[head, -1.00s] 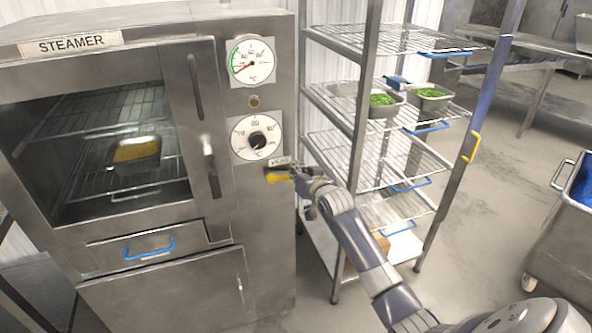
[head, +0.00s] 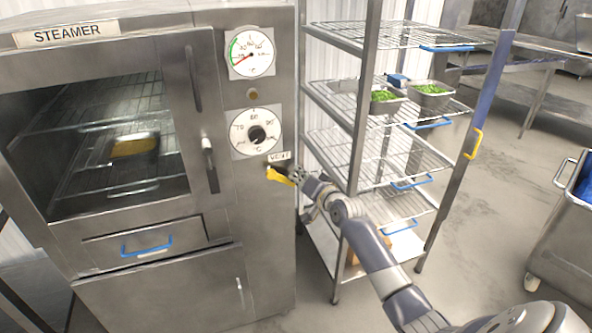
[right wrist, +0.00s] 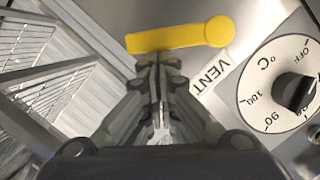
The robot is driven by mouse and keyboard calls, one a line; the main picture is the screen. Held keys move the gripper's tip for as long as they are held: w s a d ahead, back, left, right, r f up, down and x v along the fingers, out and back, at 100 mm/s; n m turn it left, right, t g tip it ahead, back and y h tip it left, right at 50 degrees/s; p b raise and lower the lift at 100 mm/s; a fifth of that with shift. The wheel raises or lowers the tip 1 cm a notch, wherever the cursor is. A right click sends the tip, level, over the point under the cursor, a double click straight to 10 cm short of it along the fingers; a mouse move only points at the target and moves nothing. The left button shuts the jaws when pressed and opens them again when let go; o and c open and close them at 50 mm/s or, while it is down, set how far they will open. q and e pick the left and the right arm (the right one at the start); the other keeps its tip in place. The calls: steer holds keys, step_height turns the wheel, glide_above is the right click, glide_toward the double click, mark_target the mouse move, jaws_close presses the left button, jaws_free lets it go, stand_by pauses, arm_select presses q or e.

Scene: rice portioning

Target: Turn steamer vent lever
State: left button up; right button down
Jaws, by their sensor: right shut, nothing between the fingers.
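The yellow vent lever (head: 281,176) is on the steamer's front, just below the VENT label (head: 279,157). In the head view it slants down to the right from its round end. It also shows in the right wrist view (right wrist: 170,39), with its round end at right. My right gripper (head: 301,182) is shut and empty, at the lever's free end. In the right wrist view its fingertips (right wrist: 160,60) are together beside the lever's edge; whether they touch it is hard to tell. My left gripper is not in view.
The steamer (head: 215,260) has a closed glass door with a yellow-filled pan (head: 135,146) inside. A temperature gauge and a dial (head: 257,134) sit above the lever. A wheeled bin (head: 555,240) is at far right.

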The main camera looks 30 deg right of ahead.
mark_target(291, 185)
steer(key=f+m+b, duration=0.2)
steer(key=a+f+m+t+y+b, duration=0.1)
steer(key=f+m+b, duration=0.1)
steer(key=b, duration=0.1)
steer(key=shift+w+a+f+m, duration=0.1)
steer(key=shift+w+a+m, duration=0.05)
steer(key=shift+m, duration=0.25)
steer(key=shift+w+a+f+m+t+y+b, duration=0.15)
steer(key=shift+a+f+m+t+b, duration=0.2)
steer(key=shift+m+b, duration=0.6)
steer(key=shift+w+a+f+m+t+y+b, duration=0.15)
steer(key=shift+a+f+m+b, duration=0.15)
steer(key=shift+a+m+b, duration=0.45)
steer(key=shift+d+m, duration=0.15)
steer(key=shift+m, duration=0.15)
steer(key=shift+d+r, duration=0.1)
steer(key=shift+d, duration=0.05)
